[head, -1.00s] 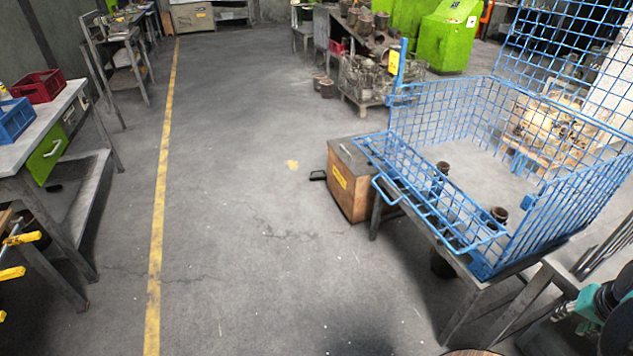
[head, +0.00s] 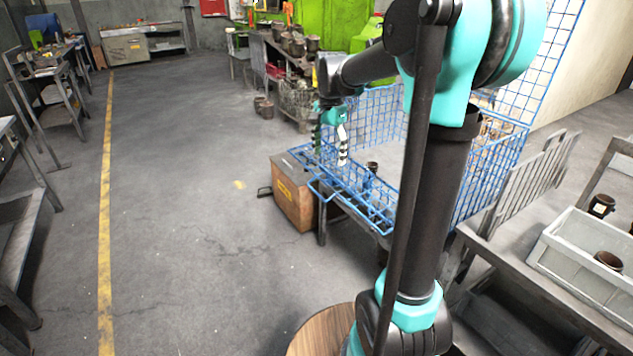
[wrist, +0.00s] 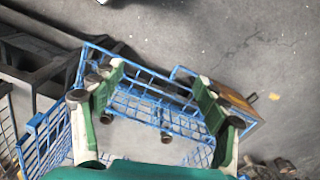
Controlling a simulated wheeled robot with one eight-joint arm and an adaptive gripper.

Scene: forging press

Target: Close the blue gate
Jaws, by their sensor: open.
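The blue gate (head: 345,187) is the folded-down wire mesh panel on the front of the blue mesh cage (head: 382,108). It lies lowered outward, with a looped handle on its outer edge. My gripper (head: 330,158) is above the gate's far-left part, fingers pointing down, open and empty. In the wrist view the gate (wrist: 152,107) lies between and below the spread fingers of my gripper (wrist: 158,73). I cannot tell whether a finger touches it. My arm hides part of the cage and the gate's right end in the head view.
Dark metal parts (head: 371,167) stand inside the cage. A wooden box (head: 293,193) sits on the floor left of the cage's stand. A grey crate (head: 585,250) stands on a table at right. The floor to the left, along the yellow line (head: 106,200), is clear.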

